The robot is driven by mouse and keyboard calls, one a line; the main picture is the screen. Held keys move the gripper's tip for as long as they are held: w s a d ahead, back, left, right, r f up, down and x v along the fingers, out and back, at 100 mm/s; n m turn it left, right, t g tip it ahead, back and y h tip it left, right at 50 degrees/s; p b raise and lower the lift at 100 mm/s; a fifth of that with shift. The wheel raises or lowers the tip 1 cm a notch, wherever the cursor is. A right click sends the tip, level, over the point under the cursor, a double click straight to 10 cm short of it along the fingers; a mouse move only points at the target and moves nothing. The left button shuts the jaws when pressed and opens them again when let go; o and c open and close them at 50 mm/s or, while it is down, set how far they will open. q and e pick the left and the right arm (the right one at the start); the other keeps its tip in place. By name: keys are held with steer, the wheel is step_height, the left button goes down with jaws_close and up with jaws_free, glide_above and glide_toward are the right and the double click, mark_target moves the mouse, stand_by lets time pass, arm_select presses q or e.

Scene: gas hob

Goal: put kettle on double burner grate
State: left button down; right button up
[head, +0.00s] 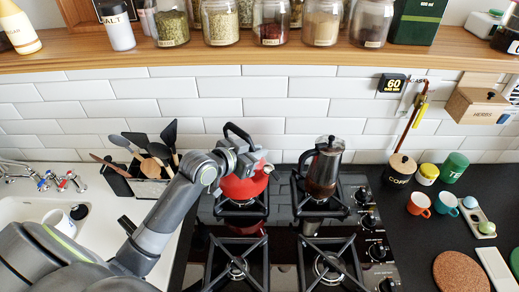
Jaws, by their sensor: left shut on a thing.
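The red kettle (246,186) with its black handle is over the back left burner grate (242,209). My left gripper (241,150) is shut on the kettle at its handle and covers part of its top and left side. I cannot tell whether the kettle's base touches the grate or hangs just above it. The front left grate (237,268) and the front right grate (330,268) are empty. My right gripper is not in view.
A dark coffee pot (323,168) stands on the back right grate. A utensil holder (147,185) is left of the hob. Knobs (376,250) line the hob's right side. Cups (419,203) and canisters stand at right. A wooden shelf (290,57) with jars runs above.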

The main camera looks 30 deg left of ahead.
arm_select(q)
steer(key=shift+f+b, duration=1.5)
steer(key=shift+f, duration=0.15)
steer(key=c, duration=1.8)
jaws_free()
steer(key=shift+f, duration=0.2)
steer(key=o, duration=0.3)
steer(key=shift+s, duration=0.1)
steer(key=shift+r, duration=0.15)
steer(key=v, duration=1.2)
steer(key=shift+d, duration=0.2)
